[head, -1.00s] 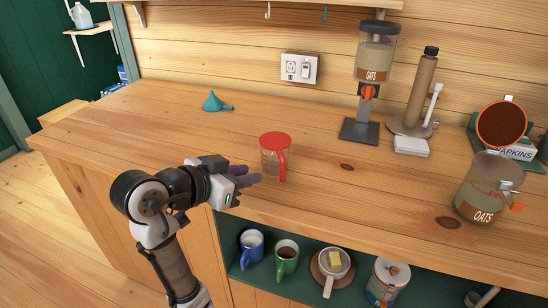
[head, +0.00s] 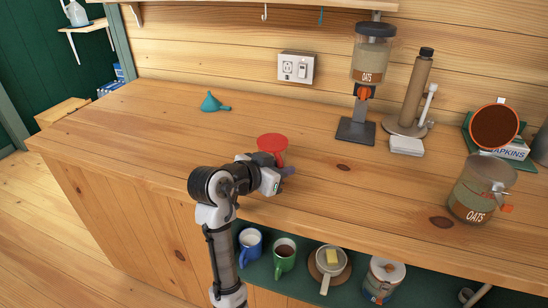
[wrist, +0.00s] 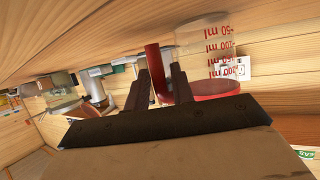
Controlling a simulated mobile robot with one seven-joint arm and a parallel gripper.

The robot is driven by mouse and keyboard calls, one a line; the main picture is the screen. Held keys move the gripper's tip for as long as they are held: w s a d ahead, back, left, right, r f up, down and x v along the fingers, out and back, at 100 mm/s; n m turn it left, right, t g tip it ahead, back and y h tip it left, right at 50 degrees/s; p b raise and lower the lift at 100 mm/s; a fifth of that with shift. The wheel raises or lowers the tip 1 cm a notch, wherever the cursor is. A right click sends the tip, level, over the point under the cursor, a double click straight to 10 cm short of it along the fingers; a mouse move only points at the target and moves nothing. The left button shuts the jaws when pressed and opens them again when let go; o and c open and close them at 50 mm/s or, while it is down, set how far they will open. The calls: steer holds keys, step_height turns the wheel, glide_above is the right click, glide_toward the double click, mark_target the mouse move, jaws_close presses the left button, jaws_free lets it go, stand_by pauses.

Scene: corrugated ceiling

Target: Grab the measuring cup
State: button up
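The measuring cup (head: 272,142) has a red top and a red handle and stands on the wooden counter. My gripper (head: 284,172) is at its front side and hides most of its body in the head view. In the wrist view the clear cup (wrist: 204,42) shows red millilitre marks at the upper right. Its red handle (wrist: 155,62) shows between the two dark fingers of my gripper (wrist: 160,74). The fingers are apart, with a gap visible beside the handle. I cannot tell whether either finger touches it.
A teal funnel (head: 213,102) lies at the back left. An oats dispenser (head: 370,70), a paper towel holder (head: 415,95) and an oats jar (head: 480,190) stand to the right. Mugs sit on the shelf (head: 262,270) below.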

jaws_close()
steer(key=shift+r, duration=0.1)
